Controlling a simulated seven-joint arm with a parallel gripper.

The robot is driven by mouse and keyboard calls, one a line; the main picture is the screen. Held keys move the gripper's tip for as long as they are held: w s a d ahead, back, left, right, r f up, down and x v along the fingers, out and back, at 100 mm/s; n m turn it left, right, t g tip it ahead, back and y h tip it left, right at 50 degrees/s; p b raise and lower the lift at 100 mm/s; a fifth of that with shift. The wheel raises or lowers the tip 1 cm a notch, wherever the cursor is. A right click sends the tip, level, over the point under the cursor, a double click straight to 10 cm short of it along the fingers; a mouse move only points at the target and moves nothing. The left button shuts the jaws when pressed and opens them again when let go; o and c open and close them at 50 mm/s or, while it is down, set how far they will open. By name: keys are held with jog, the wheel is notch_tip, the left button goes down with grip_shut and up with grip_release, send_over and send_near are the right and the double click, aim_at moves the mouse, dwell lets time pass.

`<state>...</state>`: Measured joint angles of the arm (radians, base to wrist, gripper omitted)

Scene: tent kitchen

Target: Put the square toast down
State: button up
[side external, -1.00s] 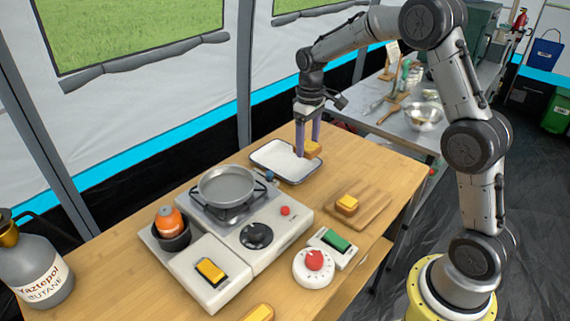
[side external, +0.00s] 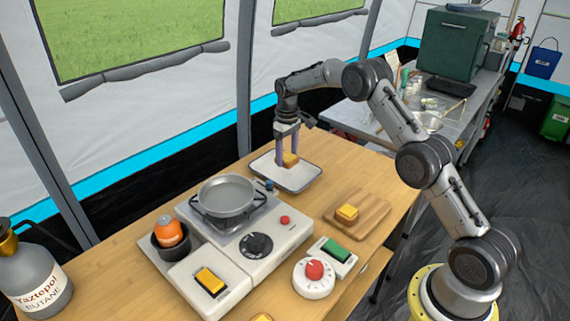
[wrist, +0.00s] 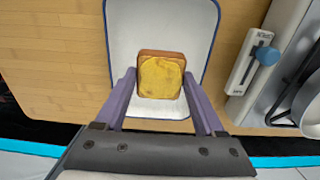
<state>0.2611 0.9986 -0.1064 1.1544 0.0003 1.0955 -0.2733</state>
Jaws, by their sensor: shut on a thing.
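The square toast (wrist: 160,77), with a yellow top and brown crust, is between the two purple fingers of my gripper (wrist: 162,80) in the wrist view. My gripper (side external: 288,160) is shut on the toast, which also shows in the side view (side external: 291,159). Both are over the white tray with a dark rim (side external: 300,178). I cannot tell for sure whether the toast touches the tray. The tray also fills the upper middle of the wrist view (wrist: 160,28).
A stove with a grey pan (side external: 224,194) stands left of the tray. A wooden board (side external: 366,220) with another piece of toast (side external: 347,212) lies to the right. A white timer with a red knob (side external: 314,277) and a green-switch box (side external: 334,255) sit in front.

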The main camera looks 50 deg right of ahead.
aim_at(285, 172)
jog(key=shift+w+d+f, duration=0.1)
jog(key=shift+w+f, duration=0.35)
jog(key=shift+f, duration=0.1)
jog(key=shift+w+f, duration=0.1)
jog(key=shift+f, duration=1.55)
jog(key=shift+f, duration=0.15)
jog(key=o, duration=1.5)
jog(key=shift+c, duration=0.2)
